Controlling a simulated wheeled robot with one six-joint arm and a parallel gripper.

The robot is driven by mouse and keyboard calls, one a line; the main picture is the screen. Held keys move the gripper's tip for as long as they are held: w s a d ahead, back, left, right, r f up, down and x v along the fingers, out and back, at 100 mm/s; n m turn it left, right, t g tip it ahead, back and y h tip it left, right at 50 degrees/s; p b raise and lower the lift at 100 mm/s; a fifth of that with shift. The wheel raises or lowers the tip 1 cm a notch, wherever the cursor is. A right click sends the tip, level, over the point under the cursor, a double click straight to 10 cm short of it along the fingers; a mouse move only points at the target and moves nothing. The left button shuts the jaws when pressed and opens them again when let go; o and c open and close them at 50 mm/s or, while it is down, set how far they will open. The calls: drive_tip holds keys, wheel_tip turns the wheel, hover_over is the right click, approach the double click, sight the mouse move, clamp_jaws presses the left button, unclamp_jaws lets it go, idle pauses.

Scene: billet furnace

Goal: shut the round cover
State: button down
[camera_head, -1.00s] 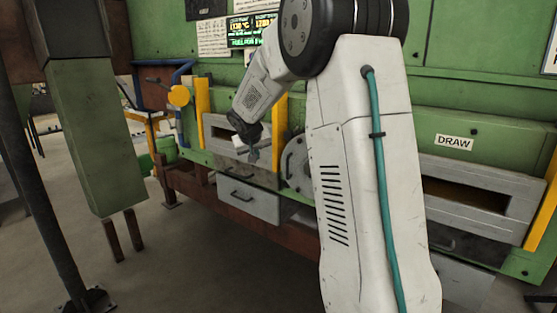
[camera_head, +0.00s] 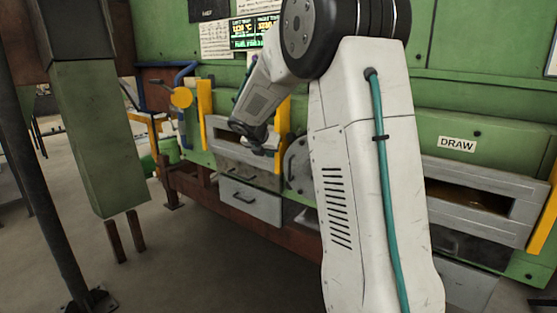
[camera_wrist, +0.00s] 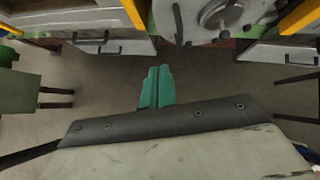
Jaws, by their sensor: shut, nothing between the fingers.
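The round grey fitting with the cover (camera_head: 298,164) is on the green furnace front, partly hidden behind my arm in the head view. In the wrist view, a round grey face (camera_wrist: 224,14) shows at the top edge, cut off by the frame. A narrow grey piece (camera_wrist: 179,24) stands at its left; I cannot tell whether this is the cover seen edge-on. My gripper (camera_wrist: 157,74) shows as two teal fingers pressed together and empty. In the wrist view it lies below and left of the round face, apart from it, with floor behind. In the head view its fingertips are unclear.
Grey drawers with dark handles (camera_head: 250,200) sit low at the left of the fitting. Yellow upright bars (camera_wrist: 132,12) flank the furnace openings. A "DRAW" slot (camera_head: 470,192) lies right. Floor is open in front.

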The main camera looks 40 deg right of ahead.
approach(284, 165)
wheel_tip(284, 165, down, 4)
drive_tip(key=d, duration=0.1)
drive_tip(key=w+d, duration=0.1)
drive_tip(key=shift+w+d, duration=0.25)
drive_tip(key=shift+d, duration=0.15)
drive_tip(key=shift+w+d, duration=0.25)
drive_tip(key=shift+d, duration=0.15)
